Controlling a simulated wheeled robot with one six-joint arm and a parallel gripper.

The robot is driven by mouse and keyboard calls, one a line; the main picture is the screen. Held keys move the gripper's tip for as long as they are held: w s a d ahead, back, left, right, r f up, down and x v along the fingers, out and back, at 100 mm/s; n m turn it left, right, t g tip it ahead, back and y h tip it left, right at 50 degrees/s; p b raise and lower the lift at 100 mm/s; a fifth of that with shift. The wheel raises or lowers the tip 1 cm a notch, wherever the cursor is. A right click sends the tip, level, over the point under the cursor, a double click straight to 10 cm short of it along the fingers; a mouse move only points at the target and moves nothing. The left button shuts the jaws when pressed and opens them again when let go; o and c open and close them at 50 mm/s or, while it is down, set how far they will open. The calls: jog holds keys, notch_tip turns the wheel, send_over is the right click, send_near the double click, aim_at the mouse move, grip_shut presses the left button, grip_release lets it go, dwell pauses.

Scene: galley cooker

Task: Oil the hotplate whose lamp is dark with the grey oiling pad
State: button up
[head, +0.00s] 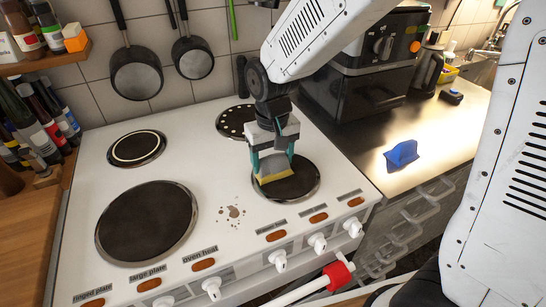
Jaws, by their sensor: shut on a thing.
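My gripper (272,160) is shut on a pad (275,172) with a greyish face and a yellow lower edge. The pad is over the front right hotplate (304,185) and seems to touch its left part; exact contact is hard to tell. A large dark hotplate (147,222) is at front left. A plate with a pale ring (137,148) is at back left. A plate with white dots (232,122) is at back right, partly hidden by my arm. Orange-brown lamps, including one at the right (355,201), line the front; I cannot tell which is dark.
Brown spots (235,212) mark the white cooker top (195,170). White knobs (318,243) and a rail with a red piece (337,275) are in front. A blue object (402,153) lies on the right counter. Pans (137,75) hang behind; bottles (40,120) stand left.

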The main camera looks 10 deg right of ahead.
jog(key=shift+w+a, duration=0.15)
jog(key=shift+w, duration=0.75)
jog(key=shift+s+d, duration=0.25)
jog(key=shift+s, duration=0.9)
jog(key=shift+w+a+r, duration=0.1)
jog(key=shift+w+a, duration=0.05)
jog(key=shift+w, duration=0.45)
jog(key=shift+w+d, duration=0.15)
jog(key=shift+d, duration=1.45)
jog(key=shift+w+d, duration=0.15)
jog(key=shift+d, duration=1.55)
jog(key=shift+s+f, duration=0.1)
jog(key=shift+f, duration=0.1)
